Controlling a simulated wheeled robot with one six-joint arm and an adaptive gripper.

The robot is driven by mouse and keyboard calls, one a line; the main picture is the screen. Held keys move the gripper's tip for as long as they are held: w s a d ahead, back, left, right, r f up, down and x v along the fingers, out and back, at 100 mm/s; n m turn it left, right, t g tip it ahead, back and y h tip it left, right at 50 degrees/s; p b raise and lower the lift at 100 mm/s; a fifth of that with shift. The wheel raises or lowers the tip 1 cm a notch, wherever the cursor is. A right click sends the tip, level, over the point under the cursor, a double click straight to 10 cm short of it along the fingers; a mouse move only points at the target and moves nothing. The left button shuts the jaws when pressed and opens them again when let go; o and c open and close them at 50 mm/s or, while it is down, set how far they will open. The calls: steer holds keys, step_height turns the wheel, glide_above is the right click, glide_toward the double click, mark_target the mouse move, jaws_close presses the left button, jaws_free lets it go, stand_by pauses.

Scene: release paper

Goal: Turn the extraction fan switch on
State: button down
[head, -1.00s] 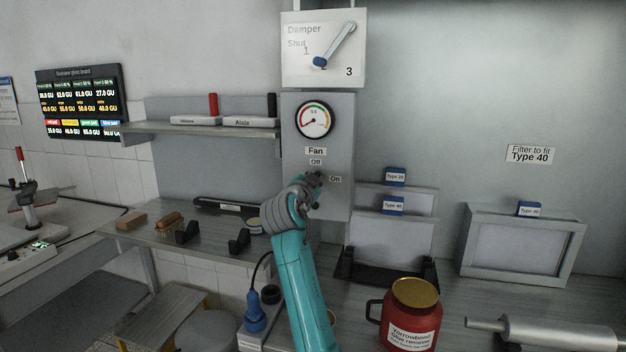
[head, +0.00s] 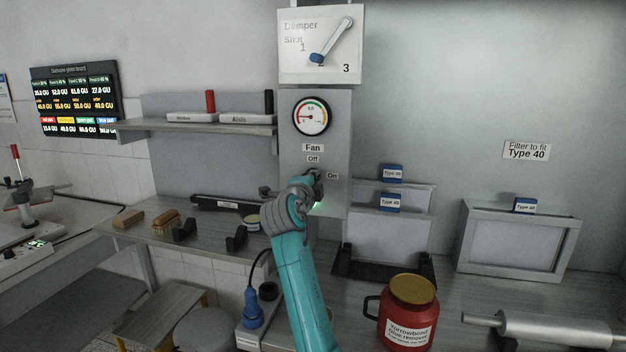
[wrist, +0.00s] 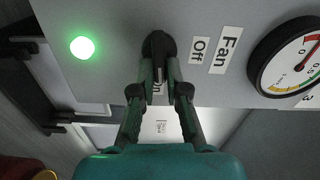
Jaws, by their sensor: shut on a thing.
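The fan panel (head: 325,130) is a grey box with a "Fan" label (head: 313,147), an "Off" label (head: 313,159) and an "On" label (head: 332,175). In the wrist view the black fan switch (wrist: 158,44) sits between my fingertips. My gripper (wrist: 158,68) is shut on it. The switch points toward the "On" label, which my fingers partly cover. A green lamp (wrist: 82,47) on the panel is lit, and its glow (head: 318,206) shows beside my gripper (head: 312,180) in the head view. The switch is mostly hidden in the head view.
A round gauge (head: 311,117) is above the labels, and a damper dial (head: 320,45) is above that. Filter frames (head: 390,235) stand to the right, with a red glue remover jar (head: 408,315) in front. A shelf (head: 195,127) juts out at the left.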

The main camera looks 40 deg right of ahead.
steer(key=shift+f+m, duration=0.15)
steer(key=shift+m, duration=0.45)
steer(key=c, duration=1.2)
jaws_free()
steer(key=v, duration=1.2)
steer(key=shift+s, duration=0.1)
